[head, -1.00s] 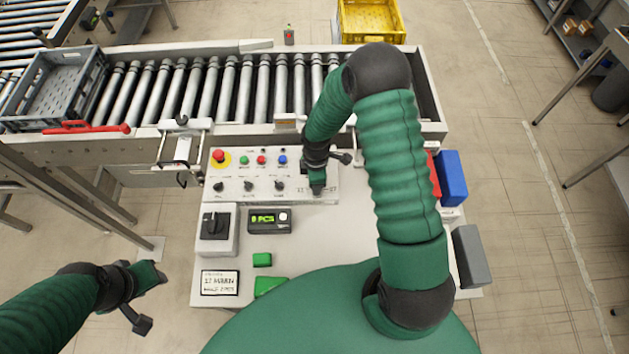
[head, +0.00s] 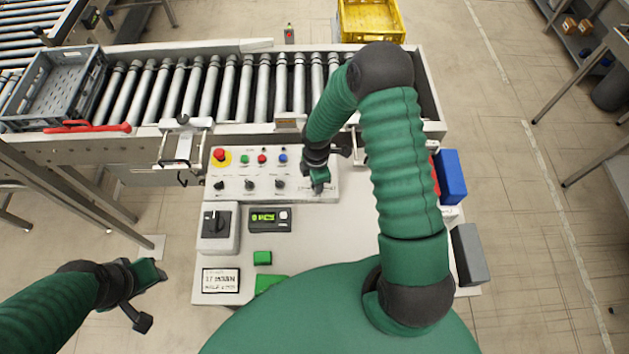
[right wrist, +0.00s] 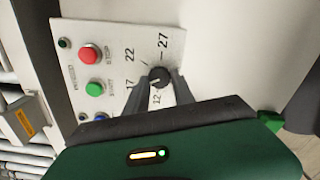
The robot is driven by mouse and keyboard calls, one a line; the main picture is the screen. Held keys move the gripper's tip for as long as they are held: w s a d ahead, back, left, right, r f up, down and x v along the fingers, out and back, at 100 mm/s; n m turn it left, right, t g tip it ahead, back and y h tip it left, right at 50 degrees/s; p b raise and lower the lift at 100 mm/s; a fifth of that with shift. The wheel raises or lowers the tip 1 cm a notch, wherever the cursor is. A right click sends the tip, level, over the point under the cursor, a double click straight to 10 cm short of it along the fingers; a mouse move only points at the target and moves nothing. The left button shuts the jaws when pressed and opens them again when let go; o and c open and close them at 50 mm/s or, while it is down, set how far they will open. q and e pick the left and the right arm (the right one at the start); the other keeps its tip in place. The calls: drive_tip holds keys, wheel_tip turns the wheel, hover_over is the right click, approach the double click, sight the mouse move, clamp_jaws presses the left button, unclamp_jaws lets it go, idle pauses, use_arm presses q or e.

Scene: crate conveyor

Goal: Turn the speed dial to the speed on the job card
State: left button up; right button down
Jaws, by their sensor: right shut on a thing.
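The speed dial (right wrist: 158,77) is a small dark knob on the white panel, with the numbers 12, 17, 22 and 27 around it in the right wrist view. My right gripper (right wrist: 155,84) is shut on the dial, one finger on each side. I cannot tell surely where its pointer stands. In the head view my right gripper (head: 319,187) reaches down to the panel's right end and hides the dial. The job card (head: 221,280) lies at the panel table's lower left; its blurred top line seems to read 17 M/MIN. My left gripper (head: 150,275) hangs empty at lower left, its jaws unclear.
The control panel (head: 232,189) carries a red emergency button (head: 220,155), coloured buttons and several other black knobs. A rotary switch (head: 216,221) and a green-lit display (head: 270,219) stand below. The roller conveyor (head: 228,88) runs behind, with a grey crate (head: 62,95) at left.

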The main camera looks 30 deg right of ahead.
drive_tip(key=c, duration=1.3)
unclamp_jaws()
drive_tip(key=shift+d+r, duration=0.1)
drive_tip(key=shift+d, duration=0.15)
drive_tip(key=shift+c, duration=0.2)
drive_tip(key=shift+o, duration=1.2)
use_arm(q)
drive_tip(key=shift+s+d+r, duration=0.15)
drive_tip(key=shift+d, duration=0.25)
use_arm(e)
drive_tip(key=shift+o, duration=0.2)
drive_tip(key=shift+d, duration=0.15)
drive_tip(key=shift+w+r, duration=0.1)
drive_tip(key=shift+r, duration=0.25)
use_arm(q)
wheel_tip(320, 180, down, 2)
drive_tip(key=shift+a+b, duration=0.15)
drive_tip(key=shift+b, duration=0.8)
use_arm(e)
wheel_tip(320, 180, up, 16)
drive_tip(key=shift+f, duration=0.1)
